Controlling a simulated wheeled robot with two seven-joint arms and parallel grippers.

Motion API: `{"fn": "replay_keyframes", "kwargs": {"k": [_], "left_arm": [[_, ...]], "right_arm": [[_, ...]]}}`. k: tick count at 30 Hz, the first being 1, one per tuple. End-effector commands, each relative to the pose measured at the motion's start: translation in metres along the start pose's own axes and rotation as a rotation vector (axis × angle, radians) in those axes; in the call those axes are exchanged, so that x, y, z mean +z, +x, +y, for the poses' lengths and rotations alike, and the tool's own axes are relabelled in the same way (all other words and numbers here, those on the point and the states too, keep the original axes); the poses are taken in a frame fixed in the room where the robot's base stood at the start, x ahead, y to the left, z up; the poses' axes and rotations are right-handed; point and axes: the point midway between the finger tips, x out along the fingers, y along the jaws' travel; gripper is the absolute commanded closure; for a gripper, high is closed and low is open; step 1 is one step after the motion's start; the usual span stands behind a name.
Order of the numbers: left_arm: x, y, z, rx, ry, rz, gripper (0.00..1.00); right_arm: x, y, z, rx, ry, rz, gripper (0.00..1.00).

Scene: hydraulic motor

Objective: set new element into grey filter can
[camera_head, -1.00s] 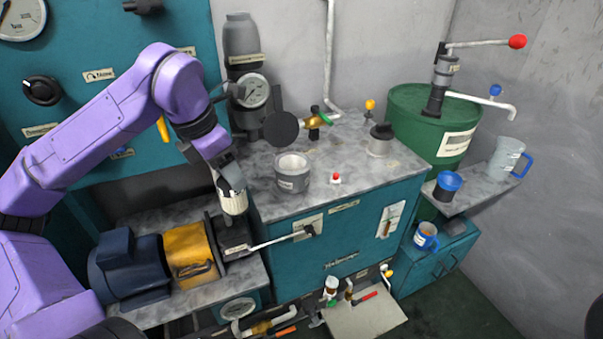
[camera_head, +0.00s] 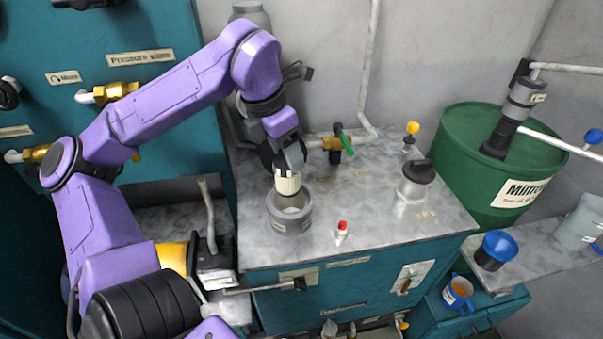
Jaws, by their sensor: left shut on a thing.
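The grey filter can (camera_head: 290,220) stands open on the marble-topped cabinet, with a pale inside showing. My left gripper (camera_head: 287,172) points down, shut on the new element (camera_head: 287,184), a cream-white ribbed cylinder. The element is upright at the can's back rim in the picture. Its lower end overlaps the can's mouth; I cannot tell whether it is inside or just above it. My right gripper is not in view.
A small red-capped bottle (camera_head: 342,231) stands right of the can. A grey pot with a dark lid (camera_head: 415,182) and a green-handled brass valve (camera_head: 338,144) are behind. A green drum (camera_head: 470,150) stands at the right. Marble in front is clear.

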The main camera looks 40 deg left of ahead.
Motion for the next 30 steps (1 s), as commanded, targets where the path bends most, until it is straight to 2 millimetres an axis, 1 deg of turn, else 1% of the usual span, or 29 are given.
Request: {"fn": "replay_keyframes", "kwargs": {"k": [2,9,13,17,18,21,24,29,30], "left_arm": [[-0.002,0.009,0.000,-0.001,0.001,0.001,0.95],[-0.017,0.062,0.000,-0.001,0.001,0.001,0.95],[-0.022,0.078,0.000,-0.001,0.000,0.000,0.95],[-0.028,0.100,0.001,0.000,0.000,-0.001,0.95],[-0.028,0.101,0.001,0.000,0.000,-0.001,0.95],[-0.027,0.096,0.001,0.001,-0.001,-0.002,0.95],[-0.027,0.096,0.001,0.001,-0.001,-0.001,0.95],[-0.029,0.101,0.001,0.001,-0.001,-0.001,0.95],[-0.029,0.099,0.001,0.001,-0.001,0.000,0.31]], "right_arm": [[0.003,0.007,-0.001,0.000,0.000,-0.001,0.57],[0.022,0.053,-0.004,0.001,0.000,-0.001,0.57],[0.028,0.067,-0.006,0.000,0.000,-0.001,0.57],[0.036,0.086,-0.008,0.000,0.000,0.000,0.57],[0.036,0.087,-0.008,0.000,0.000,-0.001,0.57],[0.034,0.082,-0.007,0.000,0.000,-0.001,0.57],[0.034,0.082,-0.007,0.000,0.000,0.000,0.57],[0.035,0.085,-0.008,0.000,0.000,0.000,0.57],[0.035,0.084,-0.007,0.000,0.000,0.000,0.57]]}}
